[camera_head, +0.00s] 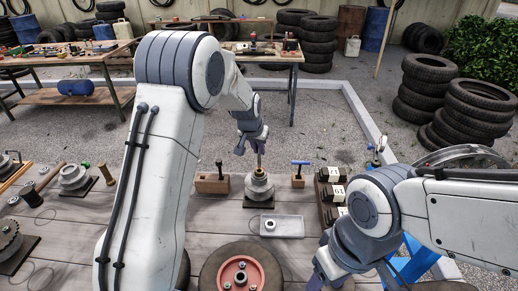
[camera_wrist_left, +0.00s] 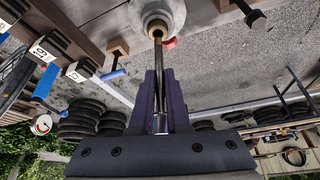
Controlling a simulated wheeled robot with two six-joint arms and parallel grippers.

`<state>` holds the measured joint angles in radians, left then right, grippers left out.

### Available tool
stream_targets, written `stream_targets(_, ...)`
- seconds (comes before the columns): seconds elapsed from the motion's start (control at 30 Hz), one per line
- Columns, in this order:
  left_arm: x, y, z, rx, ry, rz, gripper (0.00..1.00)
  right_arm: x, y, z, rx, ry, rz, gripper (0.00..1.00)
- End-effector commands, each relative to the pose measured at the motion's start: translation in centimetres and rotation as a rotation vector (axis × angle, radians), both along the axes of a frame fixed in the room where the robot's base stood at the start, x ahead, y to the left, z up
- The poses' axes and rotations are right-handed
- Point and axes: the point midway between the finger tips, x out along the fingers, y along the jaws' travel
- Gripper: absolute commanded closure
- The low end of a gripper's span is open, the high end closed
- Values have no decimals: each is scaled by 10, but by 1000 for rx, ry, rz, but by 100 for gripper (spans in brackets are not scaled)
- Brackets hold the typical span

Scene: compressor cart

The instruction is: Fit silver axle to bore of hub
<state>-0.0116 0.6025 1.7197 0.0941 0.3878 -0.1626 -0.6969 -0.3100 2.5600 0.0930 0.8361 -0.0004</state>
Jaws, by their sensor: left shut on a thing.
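My left gripper (camera_head: 255,137) is shut on the silver axle (camera_head: 259,160) and holds it upright above the hub. In the left wrist view, the axle (camera_wrist_left: 159,85) runs from between the dark fingers (camera_wrist_left: 160,108) to a brass-coloured ring at the hub's middle. The grey stepped hub (camera_head: 259,188) sits on a dark plate on the bench. The axle's far end meets the bore; I cannot tell how deep it is, if at all. My right gripper (camera_head: 325,274) is low in the head view, partly cut off, its opening unclear.
A wooden block (camera_head: 212,184) stands left of the hub, and a blue-handled tool (camera_head: 299,172) right of it. A pale tray (camera_head: 282,226) with a small ring lies in front. A red-centred wheel (camera_head: 241,272) is nearer. Numbered weights (camera_head: 333,191) stand at the right.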

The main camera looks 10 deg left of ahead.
Motion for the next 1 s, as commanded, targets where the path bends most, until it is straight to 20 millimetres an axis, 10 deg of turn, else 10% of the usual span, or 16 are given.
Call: stream_targets(1.0,0,0,-22,0,-1,0,100,0,0,-16,0,0,0,43)
